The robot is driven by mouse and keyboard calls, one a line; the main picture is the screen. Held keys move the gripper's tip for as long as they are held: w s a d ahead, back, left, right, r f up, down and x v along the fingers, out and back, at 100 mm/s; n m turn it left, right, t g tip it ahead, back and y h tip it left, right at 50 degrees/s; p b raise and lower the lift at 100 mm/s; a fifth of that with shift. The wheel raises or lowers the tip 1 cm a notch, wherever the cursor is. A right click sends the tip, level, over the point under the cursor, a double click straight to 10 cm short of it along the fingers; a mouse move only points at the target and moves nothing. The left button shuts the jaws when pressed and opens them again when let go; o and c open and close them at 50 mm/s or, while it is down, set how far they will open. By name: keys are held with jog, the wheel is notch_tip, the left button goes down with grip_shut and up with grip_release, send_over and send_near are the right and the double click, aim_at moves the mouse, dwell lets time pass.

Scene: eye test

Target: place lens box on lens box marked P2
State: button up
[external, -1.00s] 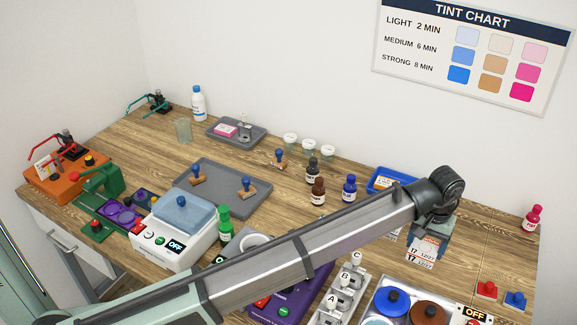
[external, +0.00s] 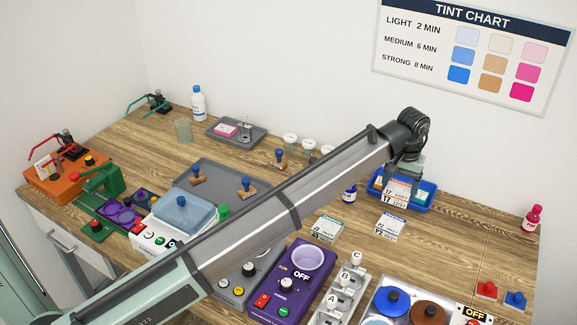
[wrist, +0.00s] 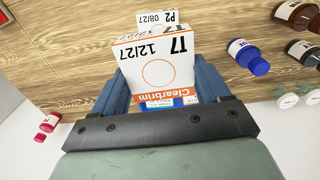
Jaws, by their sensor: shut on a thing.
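The lens box marked P2 (external: 390,226) lies on the wooden table, below the held box in the external view. In the wrist view the P2 box (wrist: 155,17) shows beyond the held box, which hides part of it. The held box is off the table, and not above the P2 box but nearer the blue tray (external: 428,206).
Another lens box (external: 327,228) lies on the table to the left. A blue bottle (external: 349,194) stands left of my gripper. The purple device (external: 284,287) and the A, B, C rack (external: 340,297) are in front.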

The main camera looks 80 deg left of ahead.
aim_at(392, 221)
jog(key=shift+f, duration=4.95)
jog(key=shift+f, duration=0.1)
jog(key=o, duration=1)
notch_tip(392, 221, up, 12)
jog(key=shift+r, duration=0.1)
jog(key=shift+d, duration=0.1)
